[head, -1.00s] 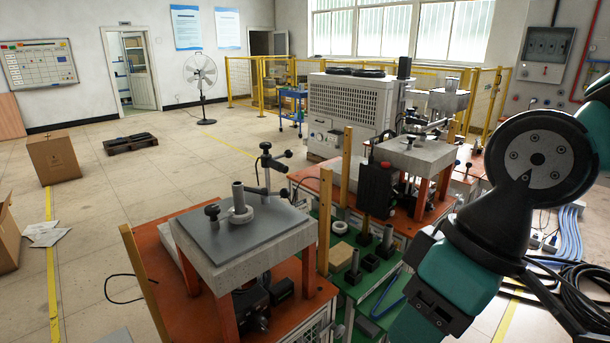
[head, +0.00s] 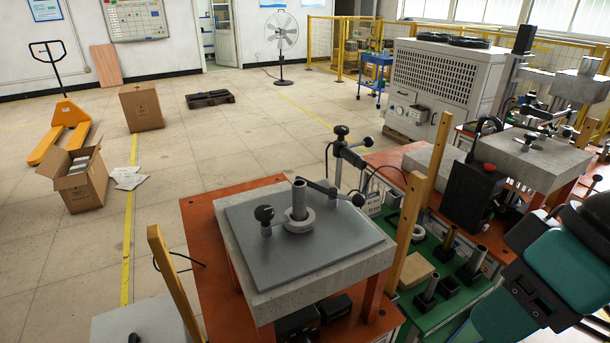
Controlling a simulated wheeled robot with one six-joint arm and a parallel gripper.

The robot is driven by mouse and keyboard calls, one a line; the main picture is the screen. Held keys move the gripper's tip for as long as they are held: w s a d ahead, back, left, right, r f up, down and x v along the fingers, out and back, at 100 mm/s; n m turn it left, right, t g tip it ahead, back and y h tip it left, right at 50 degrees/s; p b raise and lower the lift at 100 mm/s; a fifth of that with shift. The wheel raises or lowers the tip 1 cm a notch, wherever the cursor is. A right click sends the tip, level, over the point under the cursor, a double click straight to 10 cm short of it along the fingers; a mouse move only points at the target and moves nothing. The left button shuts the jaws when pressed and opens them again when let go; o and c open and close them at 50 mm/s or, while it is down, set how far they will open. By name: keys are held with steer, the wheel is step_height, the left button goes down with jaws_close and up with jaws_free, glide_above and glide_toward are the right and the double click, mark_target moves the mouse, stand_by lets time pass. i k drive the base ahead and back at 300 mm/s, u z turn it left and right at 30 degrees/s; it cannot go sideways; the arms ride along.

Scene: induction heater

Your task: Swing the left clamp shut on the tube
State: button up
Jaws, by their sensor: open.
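My arm is at the lower right, well away from both clamps; my gripper's fingers do not show.
A wooden post (head: 408,228) rises at the plate's right and another (head: 172,285) at its front left. A black stand (head: 341,155) is behind the plate. A second station (head: 535,155) stands to the right. Floor at the left is open, with a cardboard box (head: 82,185).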

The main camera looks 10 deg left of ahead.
mark_target(358, 200)
steer(key=u, duration=0.35)
steer(key=i, duration=0.4)
steer(key=u, duration=1.5)
steer(key=k, duration=1.55)
steer(key=z, duration=0.7)
steer(key=i, duration=1)
steer(key=u, duration=0.05)
